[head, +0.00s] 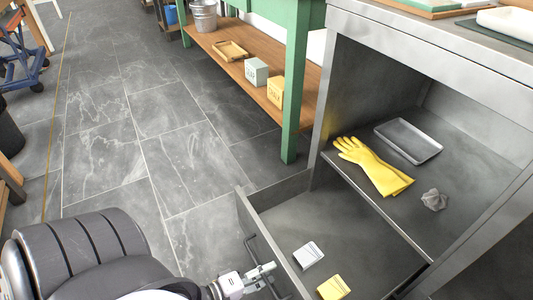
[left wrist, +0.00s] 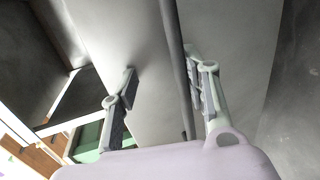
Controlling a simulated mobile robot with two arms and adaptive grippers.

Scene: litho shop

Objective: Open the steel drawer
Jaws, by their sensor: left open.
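The steel drawer (head: 287,226) stands pulled out from the lower part of the steel cabinet (head: 340,75). Its inside shows, with a white box (head: 308,255) and a yellow box (head: 333,288) lying in it. A dark bar handle (head: 250,246) is on its front, at the left. My right gripper is not in view.
Yellow gloves (head: 375,167), a metal tray (head: 408,141) and a crumpled grey rag (head: 434,200) lie on the cabinet's shelf above the drawer. A green workbench (head: 296,80) with a wooden lower shelf stands behind. The tiled floor (head: 130,130) at left is largely clear.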

